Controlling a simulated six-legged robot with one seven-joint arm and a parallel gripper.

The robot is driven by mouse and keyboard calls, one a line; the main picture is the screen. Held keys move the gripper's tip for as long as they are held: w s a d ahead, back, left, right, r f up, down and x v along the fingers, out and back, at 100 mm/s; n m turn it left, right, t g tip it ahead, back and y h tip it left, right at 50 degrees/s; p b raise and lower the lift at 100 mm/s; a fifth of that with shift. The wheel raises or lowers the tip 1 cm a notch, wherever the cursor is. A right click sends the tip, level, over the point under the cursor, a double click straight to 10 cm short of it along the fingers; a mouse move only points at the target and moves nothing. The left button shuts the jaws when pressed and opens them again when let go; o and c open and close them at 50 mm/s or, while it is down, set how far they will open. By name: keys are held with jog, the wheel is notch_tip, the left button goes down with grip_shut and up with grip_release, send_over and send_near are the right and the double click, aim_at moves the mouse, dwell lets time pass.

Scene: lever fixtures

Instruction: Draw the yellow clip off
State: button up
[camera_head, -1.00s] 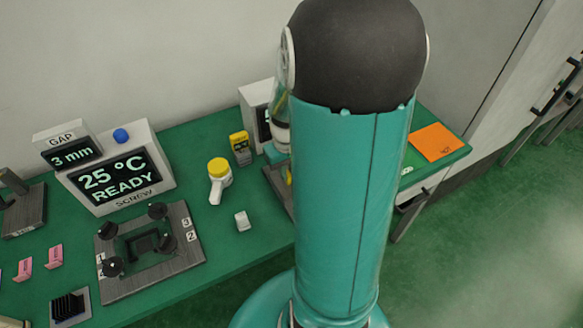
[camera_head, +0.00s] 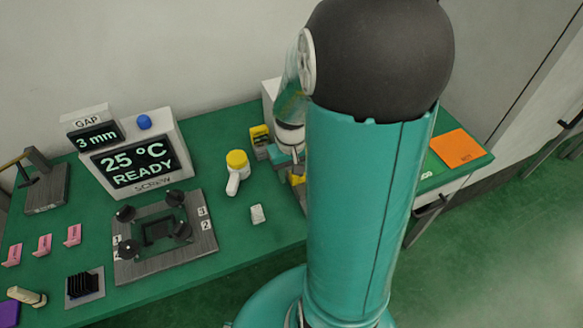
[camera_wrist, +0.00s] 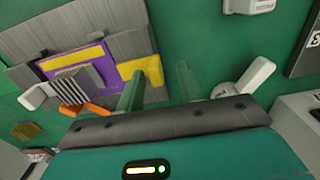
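In the wrist view, the yellow clip (camera_wrist: 142,70) juts from the right side of a purple plate (camera_wrist: 103,54) on a grey fixture (camera_wrist: 35,32). A finned grey block (camera_wrist: 80,85) lies on the plate. My gripper (camera_wrist: 160,85) is open, with its two teal fingers apart. The left finger overlaps the clip in view, and the clip's right end shows between the fingers. I cannot tell whether they touch. In the head view, my gripper (camera_head: 287,158) is over the fixture beside my arm. A bit of yellow (camera_head: 297,179) shows below it, and my arm hides the rest.
An orange lever (camera_wrist: 88,108) and a white lever (camera_wrist: 36,97) sit beside the plate.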

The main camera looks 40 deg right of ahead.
notch_tip(320, 180, up, 14)
dwell(0.5)
jog(key=shift+f, duration=0.15)
jog(key=s+a+r+n+t, duration=0.1)
jog(key=s+a+r+t, duration=0.1)
jog(key=a, duration=0.6)
jog(key=s+a+r+n+t, duration=0.2)
jog(key=a+r, duration=0.4)
jog(key=a, duration=0.3)
jog(key=shift+s+a+t, duration=0.25)
jog(key=shift+s+t, duration=0.55)
jog(key=shift+s, duration=0.3)
